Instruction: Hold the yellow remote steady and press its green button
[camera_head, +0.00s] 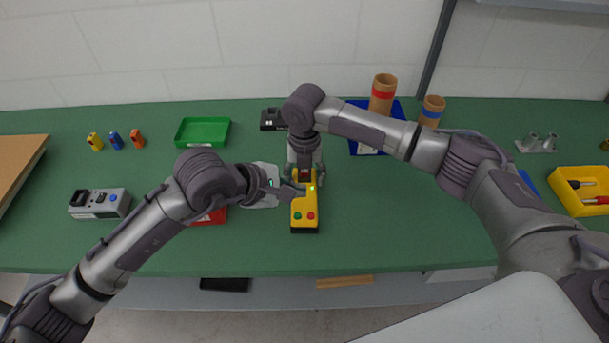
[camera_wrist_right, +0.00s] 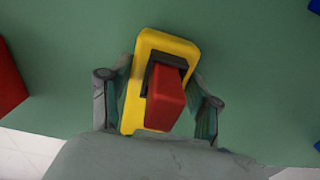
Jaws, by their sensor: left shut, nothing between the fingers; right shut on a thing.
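The yellow remote (camera_head: 305,204) is at the middle of the green table, its near end dark. Its green button (camera_head: 297,216) and a red button (camera_head: 311,216) sit side by side near that end. My right gripper (camera_head: 305,172) is shut on the remote's far end. In the right wrist view its fingers (camera_wrist_right: 158,108) flank the yellow remote (camera_wrist_right: 167,42), which carries a red block in a black socket; the green button is not visible there. My left gripper (camera_head: 296,190) is shut and empty, its tip close to the remote's left edge, beyond the green button. I cannot tell if it touches.
A white device (camera_head: 262,201) and a red tray (camera_head: 210,217) lie left of the remote, partly under my left arm. A green tray (camera_head: 203,132), a grey box (camera_head: 99,204) and a blue tray (camera_head: 398,106) with cardboard tubes stand farther out.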

